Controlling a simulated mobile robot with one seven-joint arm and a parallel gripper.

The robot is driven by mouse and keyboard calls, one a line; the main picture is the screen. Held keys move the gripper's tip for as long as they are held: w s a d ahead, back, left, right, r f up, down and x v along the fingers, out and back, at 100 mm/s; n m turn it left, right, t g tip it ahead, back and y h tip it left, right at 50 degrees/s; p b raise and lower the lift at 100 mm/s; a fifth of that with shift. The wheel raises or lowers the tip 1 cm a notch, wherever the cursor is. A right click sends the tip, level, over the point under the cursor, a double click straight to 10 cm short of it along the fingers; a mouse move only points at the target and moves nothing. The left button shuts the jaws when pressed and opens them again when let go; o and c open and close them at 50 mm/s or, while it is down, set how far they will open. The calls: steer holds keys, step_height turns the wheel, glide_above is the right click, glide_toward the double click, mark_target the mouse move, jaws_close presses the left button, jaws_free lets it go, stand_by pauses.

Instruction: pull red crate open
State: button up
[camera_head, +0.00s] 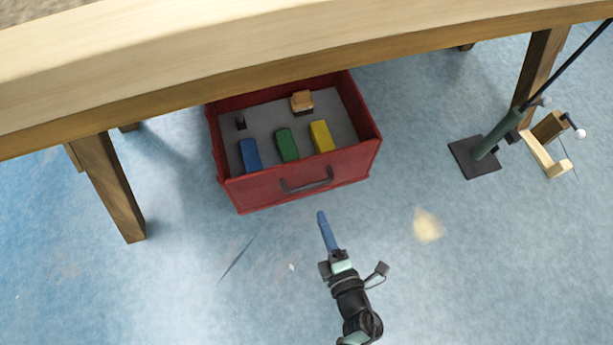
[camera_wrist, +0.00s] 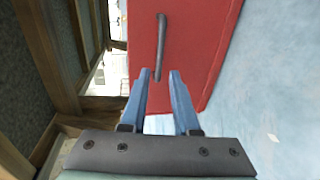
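The red crate (camera_head: 256,189) sits on the blue floor under the edge of the wooden table, with its front part out from beneath it. Its dark handle (camera_head: 307,181) is on the front face. The wrist view shows the red front (camera_wrist: 197,45) and the handle (camera_wrist: 160,48) ahead of the fingers. My gripper (camera_head: 322,218) is in front of the crate, apart from the handle. In the wrist view, its two blue fingers (camera_wrist: 160,90) are spread with nothing held between them. The handle's near end lines up with the gap between the fingertips.
Blue (camera_head: 250,155), green (camera_head: 287,145) and yellow (camera_head: 321,136) blocks and a small wooden item (camera_head: 302,101) lie in the crate. The table (camera_head: 290,45) overhangs its back. A dark-based stand (camera_head: 474,158) and a wooden piece (camera_head: 545,155) are at right. The floor before the crate is mostly clear.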

mark_target(309, 185)
steer(key=b+x, duration=0.6)
steer(key=x, duration=0.5)
steer(key=shift+w, duration=0.25)
jaws_close()
stand_by(0.9)
